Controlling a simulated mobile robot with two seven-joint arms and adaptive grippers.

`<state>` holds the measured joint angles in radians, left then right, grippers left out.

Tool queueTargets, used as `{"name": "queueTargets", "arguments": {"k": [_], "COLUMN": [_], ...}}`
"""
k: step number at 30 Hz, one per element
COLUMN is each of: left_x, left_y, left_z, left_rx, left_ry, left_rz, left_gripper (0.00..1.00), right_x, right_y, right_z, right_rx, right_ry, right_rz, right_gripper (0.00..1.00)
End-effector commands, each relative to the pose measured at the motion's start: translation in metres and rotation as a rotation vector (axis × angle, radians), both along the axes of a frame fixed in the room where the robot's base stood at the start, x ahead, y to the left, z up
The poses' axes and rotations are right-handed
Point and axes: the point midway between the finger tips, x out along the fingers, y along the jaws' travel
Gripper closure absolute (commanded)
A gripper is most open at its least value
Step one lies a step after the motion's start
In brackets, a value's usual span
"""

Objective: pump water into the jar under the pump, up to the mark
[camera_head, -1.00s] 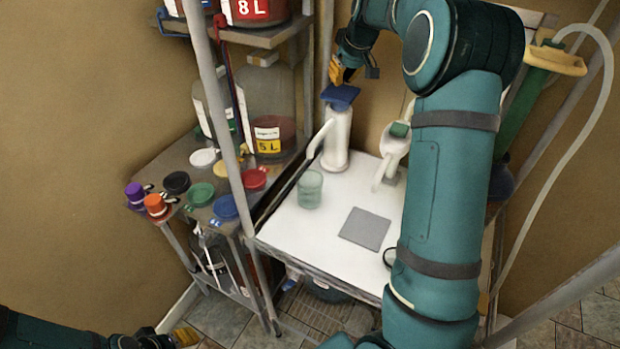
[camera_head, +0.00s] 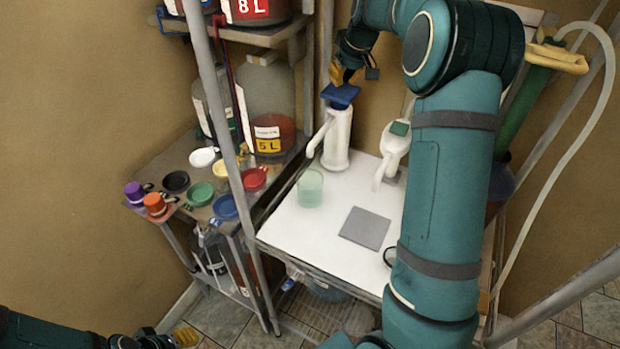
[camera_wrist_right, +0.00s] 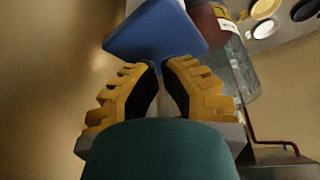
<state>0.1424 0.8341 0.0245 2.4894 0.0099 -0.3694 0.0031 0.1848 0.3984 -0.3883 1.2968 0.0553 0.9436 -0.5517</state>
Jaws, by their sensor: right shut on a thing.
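The white pump (camera_head: 337,137) with a blue top (camera_head: 341,95) stands at the back left of the white table. Its spout points down to the left, above the pale green jar (camera_head: 310,188). The jar is upright and see-through; its mark and exact water level are too small to tell. My right gripper (camera_head: 343,76) is at the blue top, shut with its fingertips on it. In the right wrist view, the yellow fingers (camera_wrist_right: 163,66) meet at the edge of the blue top (camera_wrist_right: 155,32). My left gripper (camera_head: 186,337) is at the bottom left, far from the table, its opening unclear.
A second white pump with a green top (camera_head: 397,143) stands to the right. A grey square pad (camera_head: 366,228) lies on the white table (camera_head: 290,228). The left shelf (camera_head: 180,158) holds coloured lids and a large 5 L bottle (camera_head: 268,100). My right arm covers the table's right side.

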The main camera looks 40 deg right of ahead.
Motion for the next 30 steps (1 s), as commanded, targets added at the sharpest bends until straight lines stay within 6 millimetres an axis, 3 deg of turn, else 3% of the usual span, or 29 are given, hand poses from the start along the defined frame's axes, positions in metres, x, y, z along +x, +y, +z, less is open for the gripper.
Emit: {"name": "queueTargets", "arguments": {"k": [30], "left_x": [0.0], "left_y": [0.0], "left_z": [-0.026], "left_rx": [0.0], "left_ry": [0.0], "left_rz": [0.0], "left_gripper": [0.53], "right_x": [0.0], "right_y": [0.0], "right_z": [-0.039], "right_rx": [0.0], "right_ry": [0.002], "right_rz": [0.0], "right_gripper": [1.0]}}
